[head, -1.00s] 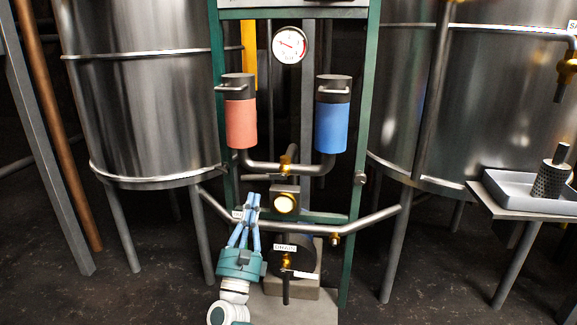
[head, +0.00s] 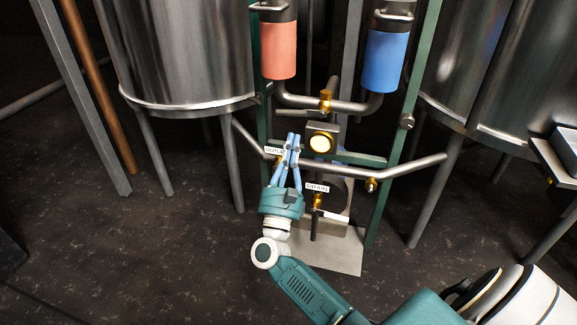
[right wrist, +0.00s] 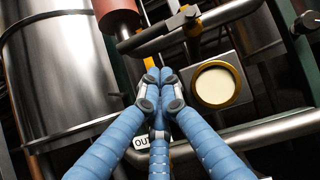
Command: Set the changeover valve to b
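The brass changeover valve (head: 326,100) sits on the pipe joining the red filter (head: 279,50) and the blue filter (head: 387,60). A grey lever (head: 296,115) extends from it to the left. In the right wrist view, the brass valve body (right wrist: 189,18) is at the top, with the lever (right wrist: 160,38) running down-left. My right gripper (head: 293,138) is below the lever and left of the round sight glass (head: 320,143). Its blue fingers meet at the tips, shut and apparently empty; in the right wrist view the tips (right wrist: 160,76) come together. My left gripper is not in view.
A pipe with an outlet label (head: 274,149) passes behind the gripper. A drain valve (head: 317,200) stands below right. The green frame (head: 400,150), steel tanks (head: 185,60) and their legs flank the space. Dark floor (head: 150,260) is free at left.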

